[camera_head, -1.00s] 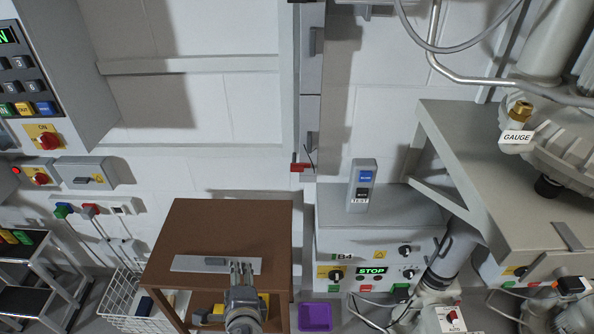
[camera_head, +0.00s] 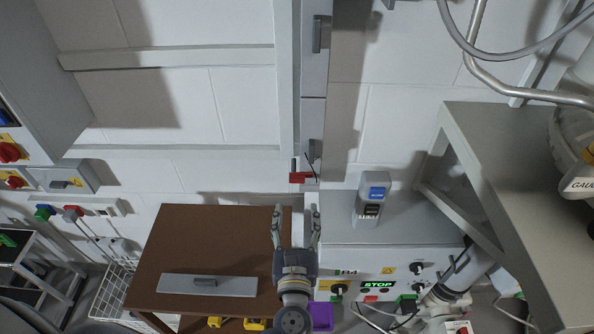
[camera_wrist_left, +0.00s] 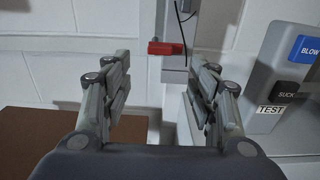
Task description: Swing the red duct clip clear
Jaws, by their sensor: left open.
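The red duct clip (camera_head: 301,177) sits on the grey vertical duct frame, above the right edge of the brown table. It also shows in the left wrist view (camera_wrist_left: 165,48), beyond my fingers and between them. My left gripper (camera_head: 297,212) is open and empty, below the clip in the head view and apart from it. In the left wrist view its two fingers (camera_wrist_left: 160,85) stand wide apart with nothing between them. My right gripper is not in view.
A grey box with BLOW and SUCK buttons (camera_head: 371,199) stands right of the clip on a grey cabinet (camera_head: 400,235). A brown table (camera_head: 215,240) with a flat grey plate (camera_head: 208,285) lies below left. A grey frame bench (camera_head: 510,180) stands at right.

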